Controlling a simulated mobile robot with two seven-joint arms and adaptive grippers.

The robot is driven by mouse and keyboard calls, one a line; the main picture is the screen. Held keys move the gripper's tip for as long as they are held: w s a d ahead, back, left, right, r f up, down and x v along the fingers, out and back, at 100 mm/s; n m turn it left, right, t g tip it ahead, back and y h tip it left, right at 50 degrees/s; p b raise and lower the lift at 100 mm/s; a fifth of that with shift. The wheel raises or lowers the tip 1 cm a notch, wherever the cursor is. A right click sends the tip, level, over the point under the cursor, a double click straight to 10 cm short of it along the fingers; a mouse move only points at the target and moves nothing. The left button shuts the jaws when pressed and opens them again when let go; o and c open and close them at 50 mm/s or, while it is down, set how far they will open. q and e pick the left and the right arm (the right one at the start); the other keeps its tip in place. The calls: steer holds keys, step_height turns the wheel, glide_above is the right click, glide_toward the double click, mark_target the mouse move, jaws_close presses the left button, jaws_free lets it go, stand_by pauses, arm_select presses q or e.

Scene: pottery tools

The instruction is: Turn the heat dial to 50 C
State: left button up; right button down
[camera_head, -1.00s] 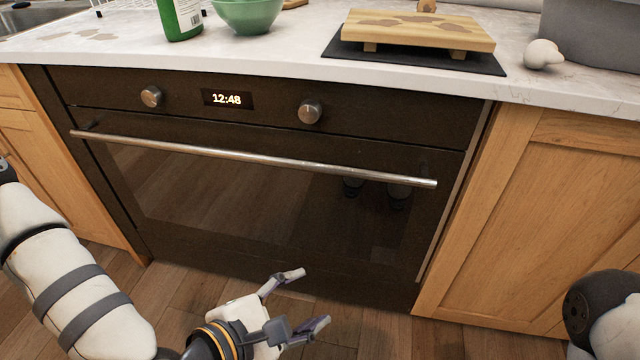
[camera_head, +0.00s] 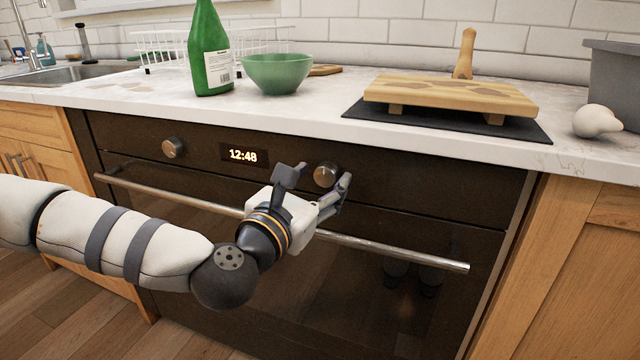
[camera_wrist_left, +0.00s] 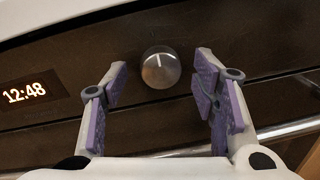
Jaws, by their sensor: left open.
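The oven front has two round metal dials: a left dial (camera_head: 173,148) and a right dial (camera_head: 326,174), with a lit display (camera_head: 243,155) reading 12:48 between them. No temperature marking is legible. My left gripper (camera_head: 318,180) is open at the right dial. In the left wrist view the right dial (camera_wrist_left: 161,68) appears between and beyond the two open fingers (camera_wrist_left: 162,92), with clear gaps on both sides. A pale pointer line on its face points roughly up in that view. My right gripper is not in view.
The oven handle bar (camera_head: 400,250) runs below the dials, close under my left gripper. On the counter above stand a green bottle (camera_head: 209,55), a green bowl (camera_head: 277,73) and a wooden board (camera_head: 450,95) on a dark mat.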

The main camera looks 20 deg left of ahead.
arm_select(q)
steer(key=shift+w, duration=0.35)
steer(key=shift+c, duration=0.5)
steer(key=c, duration=1.1)
steer(key=shift+o, duration=0.2)
